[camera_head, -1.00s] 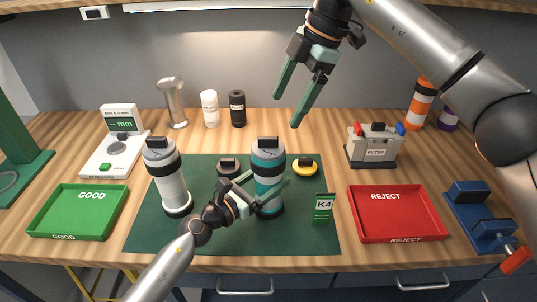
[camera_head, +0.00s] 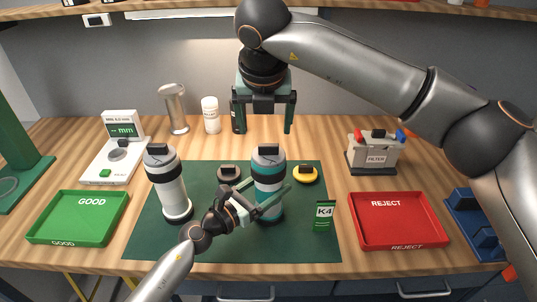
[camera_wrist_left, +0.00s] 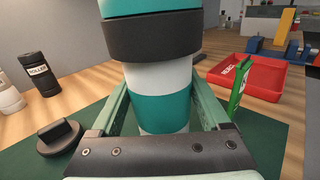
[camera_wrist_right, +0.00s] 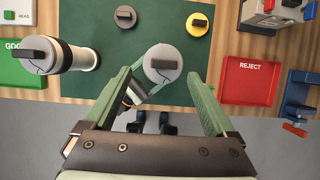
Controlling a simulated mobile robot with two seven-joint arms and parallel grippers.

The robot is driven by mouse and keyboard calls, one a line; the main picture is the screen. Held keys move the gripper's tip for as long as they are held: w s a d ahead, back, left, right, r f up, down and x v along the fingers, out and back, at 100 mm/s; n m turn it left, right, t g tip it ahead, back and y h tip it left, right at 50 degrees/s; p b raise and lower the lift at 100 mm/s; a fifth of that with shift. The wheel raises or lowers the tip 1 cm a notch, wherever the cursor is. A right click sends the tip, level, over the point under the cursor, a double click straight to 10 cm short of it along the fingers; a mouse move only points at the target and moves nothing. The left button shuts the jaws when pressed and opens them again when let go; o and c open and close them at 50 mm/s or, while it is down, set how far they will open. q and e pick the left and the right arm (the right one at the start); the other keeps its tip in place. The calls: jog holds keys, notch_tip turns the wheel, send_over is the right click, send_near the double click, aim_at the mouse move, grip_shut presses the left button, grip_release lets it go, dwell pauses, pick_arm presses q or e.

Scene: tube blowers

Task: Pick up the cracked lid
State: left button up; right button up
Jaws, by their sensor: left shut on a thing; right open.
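A teal-and-white tube (camera_head: 268,180) stands upright on the green mat (camera_head: 310,245). My left gripper (camera_head: 268,202) is shut around its middle; the left wrist view shows the tube (camera_wrist_left: 160,105) between the fingers. A grey lid (camera_wrist_right: 160,66) with a dark handle bar tops this tube, and a thin dark crack-like line shows on it. My right gripper (camera_head: 263,130) is open and empty, pointing down above the lid and apart from it. A white tube (camera_head: 171,190) stands to the left; its grey lid (camera_wrist_right: 38,62) also bears thin dark lines.
A dark cap (camera_head: 229,173) and a yellow cap (camera_head: 305,173) lie on the mat, with a green K4 card (camera_head: 323,215) at right. The green GOOD tray (camera_head: 45,228) and red REJECT tray (camera_head: 438,225) flank the mat. The filter box (camera_head: 374,158) stands behind.

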aim_at(269, 145)
jog(key=x, duration=0.5)
jog(key=shift+s+d+f, duration=0.25)
jog(key=shift+d, duration=0.1)
jog(key=shift+w+f, duration=0.25)
jog(key=shift+f, duration=0.25)
grip_shut()
